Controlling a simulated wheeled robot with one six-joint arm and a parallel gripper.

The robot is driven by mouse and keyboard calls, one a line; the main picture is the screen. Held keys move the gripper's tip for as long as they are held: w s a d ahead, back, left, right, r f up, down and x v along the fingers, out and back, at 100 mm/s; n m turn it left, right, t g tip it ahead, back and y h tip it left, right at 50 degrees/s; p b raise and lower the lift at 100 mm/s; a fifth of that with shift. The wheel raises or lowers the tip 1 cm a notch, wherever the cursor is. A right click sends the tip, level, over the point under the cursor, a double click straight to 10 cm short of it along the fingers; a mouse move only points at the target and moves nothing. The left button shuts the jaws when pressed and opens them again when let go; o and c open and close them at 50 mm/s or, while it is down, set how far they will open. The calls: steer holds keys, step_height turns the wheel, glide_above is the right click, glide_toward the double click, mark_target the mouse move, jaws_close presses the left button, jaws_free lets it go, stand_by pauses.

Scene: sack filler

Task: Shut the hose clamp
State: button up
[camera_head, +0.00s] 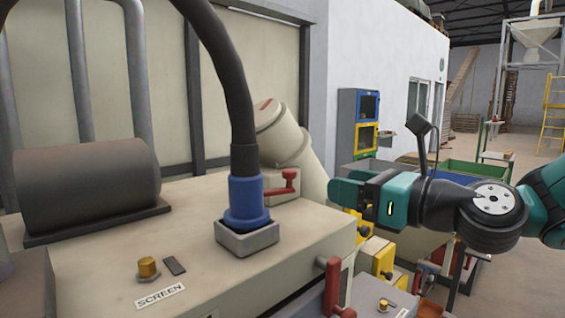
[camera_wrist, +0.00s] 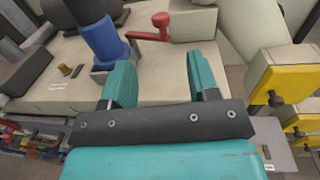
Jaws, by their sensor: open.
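A black hose (camera_head: 222,70) comes down into a blue coupling (camera_head: 244,198) seated in a grey square socket (camera_head: 247,238) on the cream machine top. Right behind the coupling is a red lever (camera_head: 284,182) with an upright knob, roughly level; I cannot tell for sure whether it is the hose clamp. In the wrist view the blue coupling (camera_wrist: 104,40) and red lever (camera_wrist: 150,35) lie beyond my fingers. My gripper (camera_head: 343,188) is open and empty, right of the lever and apart from it. Its fingers show in the wrist view (camera_wrist: 162,75).
A brass knob (camera_head: 148,268) sits by the SCREEN label (camera_head: 160,295). A red handle (camera_head: 333,288) is on the machine's front side. Yellow boxes (camera_head: 379,257) stand below my gripper. A cream pipe (camera_head: 290,145) rises behind the lever.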

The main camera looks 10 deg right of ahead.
mark_target(285, 170)
steer(key=p+x, duration=1.2)
steer(key=x, duration=0.1)
steer(key=shift+w+a+r, duration=0.1)
steer(key=shift+w+a, duration=0.05)
steer(key=shift+w, duration=0.1)
steer(key=shift+w+a, duration=0.2)
steer(key=shift+w, duration=0.05)
jaws_close()
steer(key=shift+d+p, duration=0.15)
steer(key=shift+p, duration=0.2)
